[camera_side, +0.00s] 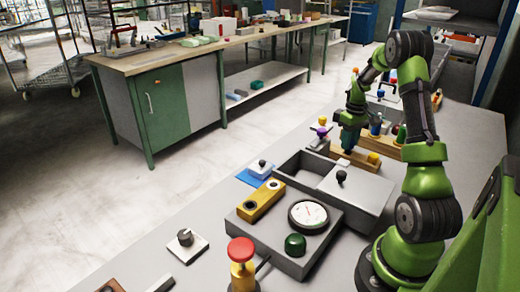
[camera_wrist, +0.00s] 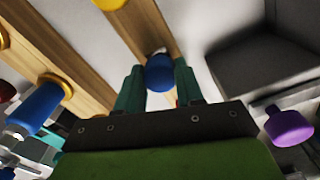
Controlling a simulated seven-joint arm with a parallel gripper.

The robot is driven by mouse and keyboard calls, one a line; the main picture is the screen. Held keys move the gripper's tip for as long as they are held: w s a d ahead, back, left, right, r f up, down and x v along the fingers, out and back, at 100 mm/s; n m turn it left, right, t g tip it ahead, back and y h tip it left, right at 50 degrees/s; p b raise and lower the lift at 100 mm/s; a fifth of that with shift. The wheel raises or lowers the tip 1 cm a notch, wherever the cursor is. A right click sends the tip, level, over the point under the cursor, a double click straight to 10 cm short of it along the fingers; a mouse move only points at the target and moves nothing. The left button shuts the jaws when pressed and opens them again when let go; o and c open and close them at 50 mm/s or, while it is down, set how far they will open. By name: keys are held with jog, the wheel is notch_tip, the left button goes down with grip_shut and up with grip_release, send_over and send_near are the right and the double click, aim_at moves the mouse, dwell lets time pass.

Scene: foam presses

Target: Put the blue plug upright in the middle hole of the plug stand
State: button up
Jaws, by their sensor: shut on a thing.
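In the wrist view, my gripper (camera_wrist: 158,82) has its two teal fingers closed on either side of the blue plug (camera_wrist: 160,72), whose rounded blue end shows between them. The plug is over a wooden strip, the plug stand (camera_wrist: 148,22). In the side view, my gripper (camera_side: 350,140) points down over the wooden stand (camera_side: 349,153); the held plug cannot be made out there. A yellow plug (camera_side: 373,157) stands at the stand's right end. The middle hole is hidden, and I cannot tell whether the plug touches the stand.
A second wooden rack holds another blue plug (camera_wrist: 38,105) with a yellow collar. A purple plug (camera_wrist: 288,125) is at the right of the wrist view. A grey open box (camera_side: 300,165) and a dial unit (camera_side: 290,232) stand in front of the stand.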

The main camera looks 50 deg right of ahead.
jog(key=shift+f, duration=1.05)
jog(key=o, duration=1.1)
notch_tip(320, 180, up, 17)
jog(key=shift+f, duration=0.1)
